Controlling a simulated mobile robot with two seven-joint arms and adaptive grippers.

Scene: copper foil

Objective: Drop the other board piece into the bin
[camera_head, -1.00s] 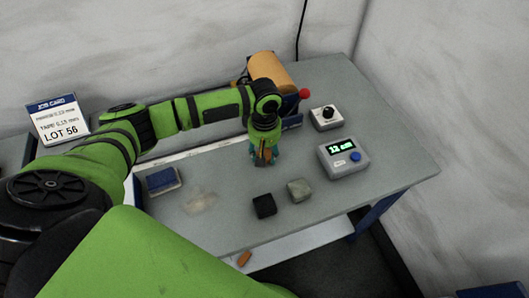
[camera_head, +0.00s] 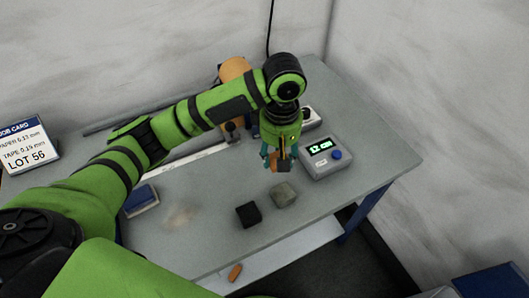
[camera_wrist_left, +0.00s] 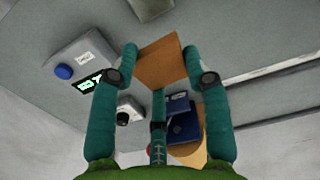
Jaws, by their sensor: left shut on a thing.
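My left gripper (camera_head: 280,162) is shut on an orange-brown board piece (camera_head: 282,166). In the left wrist view the same piece (camera_wrist_left: 161,62) sits between the teal fingertips of the gripper (camera_wrist_left: 168,62). The gripper hangs over the grey table, just left of the display box. Another orange-brown piece (camera_head: 235,272) lies low at the table's front, on a white surface (camera_head: 275,257) below the tabletop. I cannot tell whether that white surface belongs to a bin. My right gripper is not in view.
A display box (camera_head: 326,158) with a blue knob stands at the right of the table (camera_head: 360,150). A black block (camera_head: 248,214) and a grey-green block (camera_head: 283,195) lie near the front edge. A blue block (camera_head: 141,200) is at left, an orange roll (camera_head: 234,72) behind.

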